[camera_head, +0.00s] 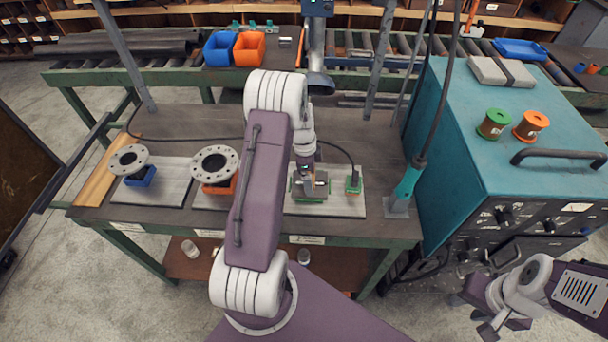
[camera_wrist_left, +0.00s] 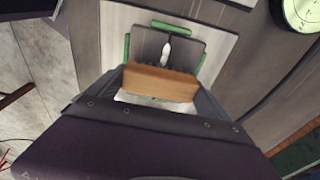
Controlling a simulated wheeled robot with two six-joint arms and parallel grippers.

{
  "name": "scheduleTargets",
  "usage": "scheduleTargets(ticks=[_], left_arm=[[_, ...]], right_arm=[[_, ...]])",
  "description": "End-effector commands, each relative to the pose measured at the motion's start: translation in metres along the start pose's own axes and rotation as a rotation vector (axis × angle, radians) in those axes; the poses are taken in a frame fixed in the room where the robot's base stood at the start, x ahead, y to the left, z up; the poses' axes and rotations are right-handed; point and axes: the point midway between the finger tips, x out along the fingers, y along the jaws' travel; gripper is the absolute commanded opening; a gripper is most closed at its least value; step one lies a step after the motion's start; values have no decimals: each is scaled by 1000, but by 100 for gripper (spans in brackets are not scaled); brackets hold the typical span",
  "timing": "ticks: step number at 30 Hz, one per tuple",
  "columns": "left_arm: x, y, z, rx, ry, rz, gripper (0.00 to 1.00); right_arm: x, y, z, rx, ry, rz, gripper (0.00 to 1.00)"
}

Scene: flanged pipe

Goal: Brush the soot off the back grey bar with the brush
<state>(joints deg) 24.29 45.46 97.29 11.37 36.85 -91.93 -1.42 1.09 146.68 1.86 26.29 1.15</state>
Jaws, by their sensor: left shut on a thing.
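My left gripper (camera_head: 308,190) is over the right-hand mat, largely hidden by its own arm. In the left wrist view it is shut on the brush (camera_wrist_left: 160,84), a wooden block with dark bristles along its far edge. Just beyond the bristles is grey metal (camera_wrist_left: 150,42) in a green-edged holder (camera_wrist_left: 172,24), with a pale patch in its middle. The head view shows the green holder (camera_head: 296,187) beneath the gripper. I cannot tell the back grey bar from any other, nor see soot or contact clearly. My right gripper (camera_head: 503,326) is open and empty at the lower right.
Two flanged pipes, left (camera_head: 128,160) and middle (camera_head: 214,164), stand on blue and orange supports. A teal cabinet (camera_head: 480,130) bounds the bench's right side. Blue (camera_head: 221,49) and orange (camera_head: 249,48) bins stand behind.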

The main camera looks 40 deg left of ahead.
Motion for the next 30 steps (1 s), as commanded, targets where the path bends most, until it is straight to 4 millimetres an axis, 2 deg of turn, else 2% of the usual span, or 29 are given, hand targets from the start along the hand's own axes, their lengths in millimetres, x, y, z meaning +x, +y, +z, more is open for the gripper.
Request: scheduleTargets(ticks=[6, 13, 20, 30], left_arm=[[0, 0, -4, -1, 0, 0, 58], [1, 0, -23, 1, 0, 0, 58], [2, 0, -27, -1, 0, 0, 58], [6, 0, -49, 0, 0, 0, 58]], right_arm=[[0, 0, 0, 0, 0, 0, 36], [-3, 0, 0, 0, 0, 0, 36], [-3, 0, 0, 0, 0, 0, 36], [-3, 0, 0, 0, 0, 0, 36]])
